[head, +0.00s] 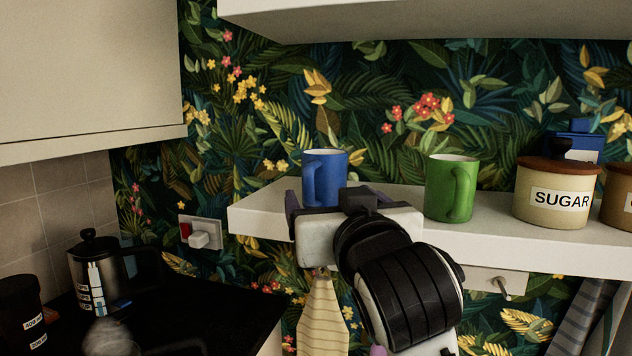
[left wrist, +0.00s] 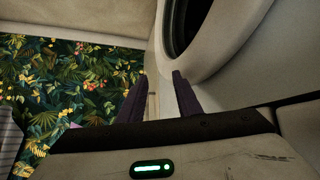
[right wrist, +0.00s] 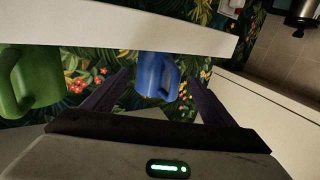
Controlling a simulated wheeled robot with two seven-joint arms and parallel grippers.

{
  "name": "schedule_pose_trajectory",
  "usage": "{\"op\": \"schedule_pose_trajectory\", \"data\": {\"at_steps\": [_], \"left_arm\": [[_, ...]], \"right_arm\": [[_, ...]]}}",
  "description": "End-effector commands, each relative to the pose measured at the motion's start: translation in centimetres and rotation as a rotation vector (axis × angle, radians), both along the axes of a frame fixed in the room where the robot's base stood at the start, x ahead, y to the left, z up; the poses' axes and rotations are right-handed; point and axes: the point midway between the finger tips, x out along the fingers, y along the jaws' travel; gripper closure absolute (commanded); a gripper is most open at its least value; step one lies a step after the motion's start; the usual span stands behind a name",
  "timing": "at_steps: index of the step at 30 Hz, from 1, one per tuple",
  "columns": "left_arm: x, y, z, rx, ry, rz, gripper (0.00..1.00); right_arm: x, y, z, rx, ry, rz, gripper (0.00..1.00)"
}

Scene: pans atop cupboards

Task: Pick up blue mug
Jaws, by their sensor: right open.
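The blue mug (head: 323,176) stands upright near the left end of the white shelf (head: 520,240), its handle towards me. My right gripper (head: 334,196) is open just in front of it, its fingers apart on either side of the mug's lower part. In the right wrist view, turned upside down, the blue mug (right wrist: 154,75) shows between the two dark fingertips (right wrist: 160,76).
A green mug (head: 451,188) stands on the shelf to the right, then a sugar jar (head: 556,195) with a blue container (head: 575,142) behind it. A white cupboard (head: 430,18) overhangs the shelf.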

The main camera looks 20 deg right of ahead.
Motion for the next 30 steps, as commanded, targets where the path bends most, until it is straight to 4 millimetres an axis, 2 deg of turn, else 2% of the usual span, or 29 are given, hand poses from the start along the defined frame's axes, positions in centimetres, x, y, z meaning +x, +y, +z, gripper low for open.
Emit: {"op": "schedule_pose_trajectory", "data": {"at_steps": [4, 13, 21, 30], "left_arm": [[0.9, 0.0, 0.5, 0.000, -0.019, -0.001, 0.69], [-0.1, -0.1, 0.0, 0.000, 0.002, -0.002, 0.69], [-0.1, -0.1, 0.0, 0.000, 0.002, -0.002, 0.69], [-0.1, -0.1, 0.0, -0.001, 0.001, -0.003, 0.69]], "right_arm": [[2.4, -0.4, 0.0, -0.002, 0.000, -0.002, 0.21], [5.1, -1.0, -0.1, -0.002, 0.000, -0.002, 0.21], [8.8, -1.9, -0.1, -0.001, 0.001, -0.001, 0.21], [9.4, -2.0, -0.1, 0.000, 0.000, 0.001, 0.21]]}}
